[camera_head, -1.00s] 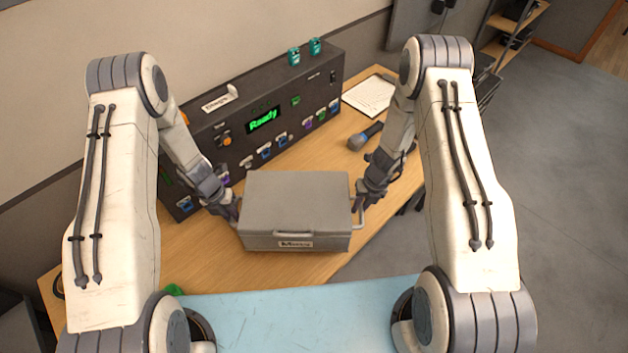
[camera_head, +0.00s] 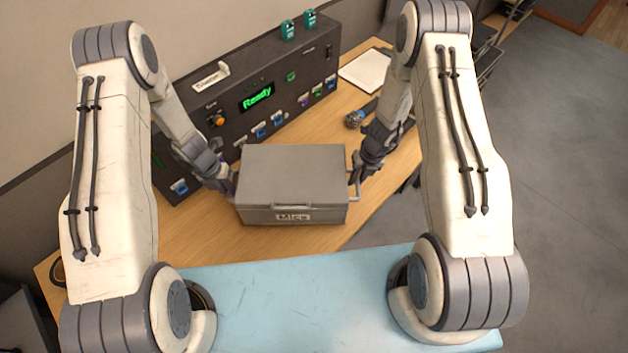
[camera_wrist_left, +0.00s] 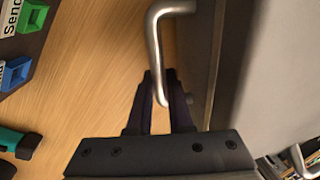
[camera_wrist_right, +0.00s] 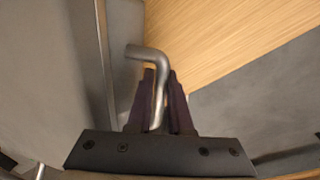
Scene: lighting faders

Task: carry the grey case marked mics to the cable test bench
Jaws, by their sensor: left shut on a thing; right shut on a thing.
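The grey case marked Mics (camera_head: 292,172) is level between my two arms in the head view, its label facing me. It appears held over the wooden bench top; how high above it I cannot tell. My left gripper (camera_head: 232,186) is shut on the case's left handle, a bent metal bar (camera_wrist_left: 156,45) in the left wrist view. My right gripper (camera_head: 356,172) is shut on the right handle, which shows between the fingers in the right wrist view (camera_wrist_right: 150,62). The case's side also fills part of both wrist views.
A dark console (camera_head: 250,95) with a green "Ready" display and several coloured faders stands along the wall. A microphone (camera_head: 356,119) and a white sheet (camera_head: 364,70) lie on the wooden bench (camera_head: 200,240). A pale blue surface (camera_head: 290,300) is in front of me. Open floor (camera_head: 560,200) lies to the right.

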